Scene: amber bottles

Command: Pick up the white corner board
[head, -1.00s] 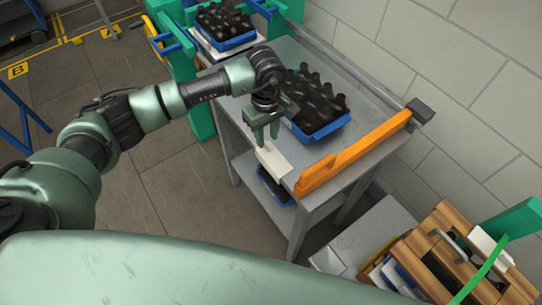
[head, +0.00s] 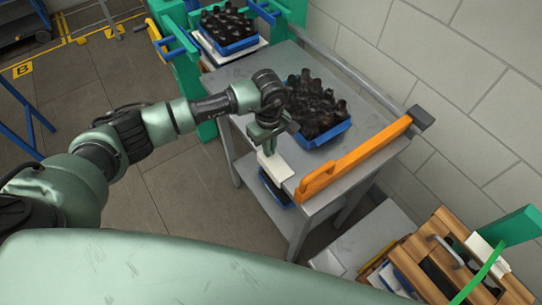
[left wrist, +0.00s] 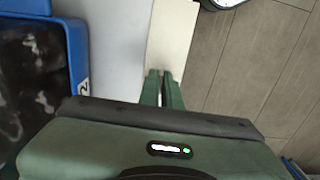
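The white corner board (head: 277,168) lies along the near left edge of the grey table (head: 246,171), close to the orange bar. In the left wrist view the board (left wrist: 172,35) runs upward from my fingertips as a pale strip. My left gripper (head: 266,146) points down at the board's far end. Its fingers, also in the left wrist view (left wrist: 163,74), are close together with the board's end between them; the exact contact is partly hidden. The board still rests at the table edge. My right gripper is not in view.
A blue crate of dark bottles (head: 318,140) stands on the table, close beside my left gripper. An orange bar (head: 350,160) lines the near right end of the table. Another blue crate (head: 232,47) stands at the back. A wooden crate (head: 415,250) is at lower right.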

